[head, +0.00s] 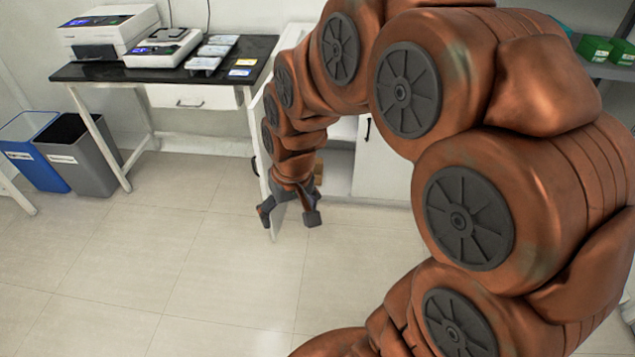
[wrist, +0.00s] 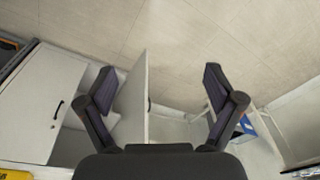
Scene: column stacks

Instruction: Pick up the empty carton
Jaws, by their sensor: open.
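My gripper (head: 289,214) hangs low beside the open white cabinet door (head: 276,222), with its fingers spread and nothing seen held. In the wrist view my gripper (wrist: 160,78) is also open, and the door (wrist: 132,98) stands edge-on in the picture between the two fingers. I cannot tell whether a finger touches it. No carton shows clearly in the wrist view.
A black-topped table (head: 100,73) with white devices stands at the back left. A blue bin (head: 28,133) and a grey bin (head: 92,165) are beside it. A shut cabinet door (head: 384,165) is right of the opening. The tiled floor (head: 190,255) in front is clear.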

